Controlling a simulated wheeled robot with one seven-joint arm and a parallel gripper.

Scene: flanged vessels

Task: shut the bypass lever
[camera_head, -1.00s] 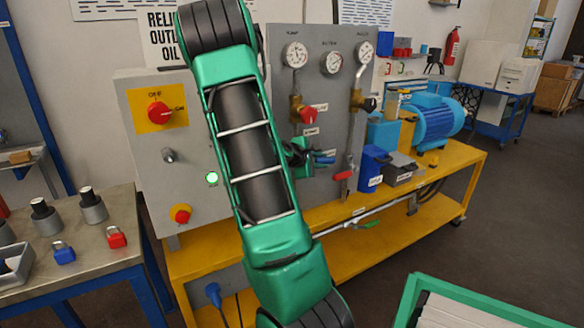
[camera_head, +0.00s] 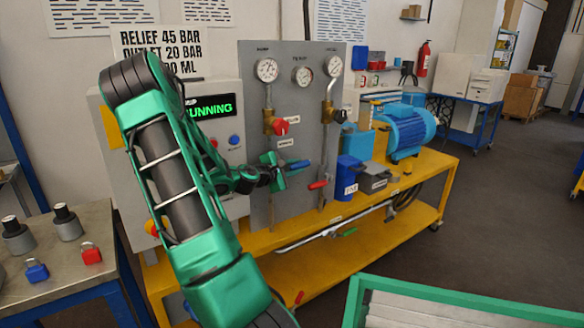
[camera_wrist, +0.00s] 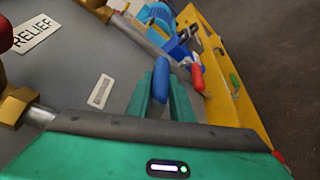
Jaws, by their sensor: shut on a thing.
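The bypass lever has a blue handle (camera_head: 296,165) and sits low on the grey gauge panel (camera_head: 253,105). It points to the right, close to level. A small label above it is too small to read. My gripper (camera_head: 273,172) is at the panel, shut on this lever. In the wrist view the blue handle (camera_wrist: 161,72) sticks out from between my green fingers (camera_wrist: 163,95). The lever's pivot is hidden by my gripper.
A red lever (camera_head: 318,185) hangs close by at the lower right, and a red valve knob (camera_head: 281,127) is above. A green-rimmed crate (camera_head: 440,294) stands in front at the right. A blue motor (camera_head: 405,130) sits on the yellow bench (camera_head: 432,165).

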